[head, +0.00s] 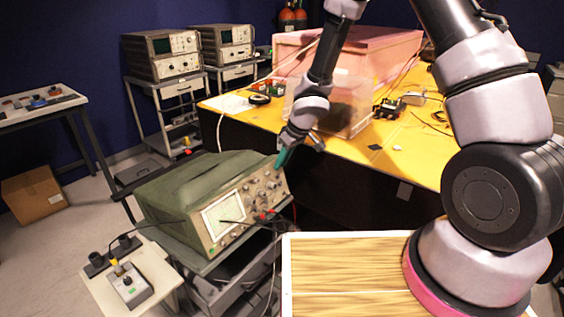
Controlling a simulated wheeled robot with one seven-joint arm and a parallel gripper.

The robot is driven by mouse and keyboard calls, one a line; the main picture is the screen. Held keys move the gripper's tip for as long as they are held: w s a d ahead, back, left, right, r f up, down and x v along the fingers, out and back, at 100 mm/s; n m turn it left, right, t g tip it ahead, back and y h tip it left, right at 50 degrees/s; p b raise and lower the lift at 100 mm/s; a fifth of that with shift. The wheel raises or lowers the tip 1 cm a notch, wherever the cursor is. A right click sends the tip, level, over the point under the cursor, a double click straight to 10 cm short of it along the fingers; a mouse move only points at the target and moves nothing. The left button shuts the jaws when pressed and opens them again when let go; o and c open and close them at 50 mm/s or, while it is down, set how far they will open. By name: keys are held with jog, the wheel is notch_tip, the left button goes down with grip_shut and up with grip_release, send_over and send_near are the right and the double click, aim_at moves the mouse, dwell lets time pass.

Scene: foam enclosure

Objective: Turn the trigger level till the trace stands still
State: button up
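The oscilloscope (210,195) is a green-cased unit with a beige front panel, on a cart at the lower middle. Its screen (223,214) is pale with a grid; the trace is too small to make out. Several knobs (262,188) sit to the right of the screen, and I cannot tell which one is the trigger level. My gripper (282,160) reaches down from above, its teal fingertip at the panel's upper right corner. I cannot tell whether it touches the panel or whether the fingers are apart. Red and black leads plug into the panel's lower edge.
A small box with a knob (130,286) stands on a white stand at lower left. A yellow table (420,155) behind carries a clear bin and loose parts. More instruments (163,53) stand on carts at the back. A wooden board (345,275) lies in front.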

grip_shut()
jog(key=shift+s+a+t+h, duration=0.1)
jog(key=shift+s+t+h, duration=0.05)
jog(key=shift+t+h, duration=0.15)
jog(key=shift+s+a+f+n+t+h, duration=0.1)
jog(key=shift+s+a+n+t+h, duration=0.1)
jog(key=shift+n+t+h, duration=0.6)
jog(key=shift+s+a+f+n+t+h, duration=0.15)
jog(key=shift+n+t+h, duration=0.25)
jog(key=shift+n+t, duration=0.65)
jog(key=t, duration=0.1)
jog(key=n+t, duration=0.1)
jog(key=shift+s+n+t+h, duration=0.2)
jog(key=shift+n+t+h, duration=0.05)
jog(key=shift+t+h, duration=0.1)
jog(key=shift+s+f+n+t+h, duration=0.1)
jog(key=shift+f+n+t+h, duration=0.05)
jog(key=shift+n+t, duration=0.45)
jog(key=shift+f+n+t+h, duration=0.1)
jog(key=shift+n+t, duration=0.4)
jog(key=shift+t, duration=0.2)
jog(key=shift+d, duration=0.1)
